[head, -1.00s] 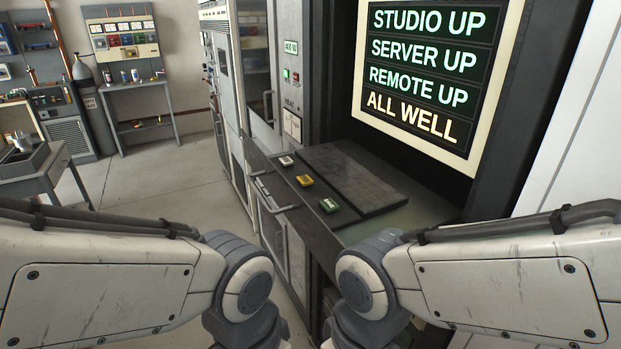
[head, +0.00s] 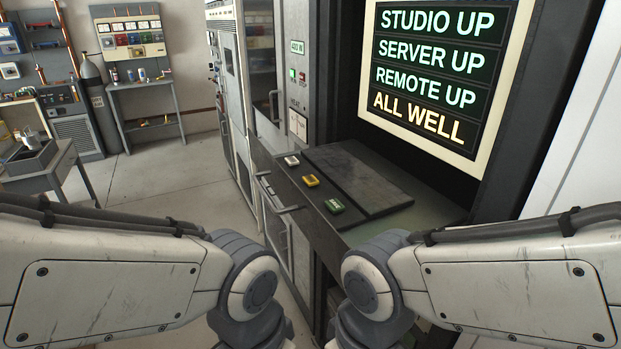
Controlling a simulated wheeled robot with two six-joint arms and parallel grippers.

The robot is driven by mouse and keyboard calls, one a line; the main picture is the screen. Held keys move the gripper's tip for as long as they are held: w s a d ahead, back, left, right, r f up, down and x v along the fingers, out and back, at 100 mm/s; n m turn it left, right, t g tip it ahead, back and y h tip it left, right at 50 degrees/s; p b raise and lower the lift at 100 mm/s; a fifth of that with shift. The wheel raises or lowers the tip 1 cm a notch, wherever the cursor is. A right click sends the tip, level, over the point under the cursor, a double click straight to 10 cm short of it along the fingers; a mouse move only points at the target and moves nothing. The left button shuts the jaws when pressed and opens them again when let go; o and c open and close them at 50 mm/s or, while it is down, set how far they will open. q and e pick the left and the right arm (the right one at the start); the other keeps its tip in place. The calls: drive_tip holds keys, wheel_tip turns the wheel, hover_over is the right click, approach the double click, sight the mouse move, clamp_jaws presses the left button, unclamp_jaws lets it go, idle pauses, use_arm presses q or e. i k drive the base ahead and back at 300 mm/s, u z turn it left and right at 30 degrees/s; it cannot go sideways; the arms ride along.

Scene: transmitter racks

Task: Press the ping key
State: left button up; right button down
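Three small keys sit in a row along the front edge of the dark console shelf (head: 288,192): a white key (head: 291,160), a yellow key (head: 311,181) and a green key (head: 334,206). The lettering on them is too small to read, so I cannot tell which is the ping key. A lit screen (head: 440,75) above the shelf reads STUDIO UP, SERVER UP, REMOTE UP and ALL WELL. My two arms reach in from the lower left and lower right, in front of the shelf. Both grippers are below the picture.
A dark flat panel (head: 358,180) lies on the shelf behind the keys. Tall racks (head: 228,95) with handles stand left of the shelf. A small table (head: 50,170) and a bench (head: 145,85) are farther left. The floor (head: 150,185) between is clear.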

sight(309, 180)
drive_tip(key=u, duration=1.45)
drive_tip(key=k, duration=1.1)
drive_tip(key=z, duration=0.65)
drive_tip(key=i, duration=0.5)
